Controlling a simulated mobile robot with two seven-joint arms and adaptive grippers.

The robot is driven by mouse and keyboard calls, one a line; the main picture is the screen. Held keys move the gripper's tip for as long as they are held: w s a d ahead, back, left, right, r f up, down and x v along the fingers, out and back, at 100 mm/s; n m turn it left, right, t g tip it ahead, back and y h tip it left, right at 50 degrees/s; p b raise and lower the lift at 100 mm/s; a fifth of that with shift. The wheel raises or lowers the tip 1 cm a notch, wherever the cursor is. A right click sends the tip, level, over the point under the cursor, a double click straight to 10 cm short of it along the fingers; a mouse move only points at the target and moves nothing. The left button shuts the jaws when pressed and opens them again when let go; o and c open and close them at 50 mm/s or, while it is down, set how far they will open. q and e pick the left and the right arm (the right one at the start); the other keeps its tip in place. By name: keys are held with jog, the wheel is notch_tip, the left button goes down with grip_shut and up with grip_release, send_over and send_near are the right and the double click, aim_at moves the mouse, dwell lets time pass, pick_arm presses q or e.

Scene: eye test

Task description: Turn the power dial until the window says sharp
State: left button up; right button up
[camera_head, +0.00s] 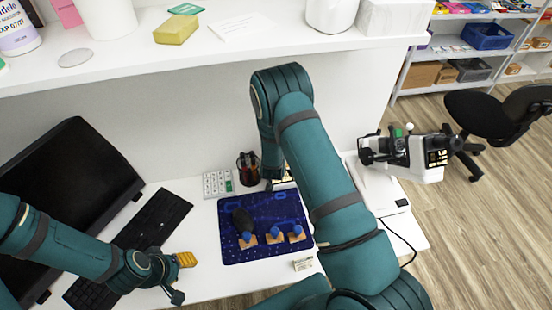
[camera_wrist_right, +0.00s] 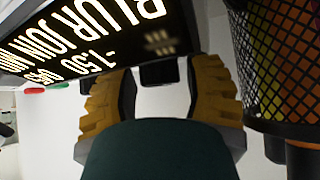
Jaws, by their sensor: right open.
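In the right wrist view, a black display window (camera_wrist_right: 80,38) shows bright letters at a slant. In the head view my right arm hides the window and most of that gripper. My left gripper (camera_head: 182,276) is beside the keyboard; its opening is unclear.
A black mesh pen cup (camera_head: 248,168) stands close to my right gripper; it fills the right of the wrist view (camera_wrist_right: 275,70). A blue mat (camera_head: 262,205) holds several blue-knobbed wooden pieces. A keyboard (camera_head: 150,225), monitor (camera_head: 65,190) and white instrument (camera_head: 425,160) stand around.

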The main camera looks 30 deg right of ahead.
pick_arm(q)
jog(key=shift+s, duration=0.1)
pick_arm(e)
grip_shut()
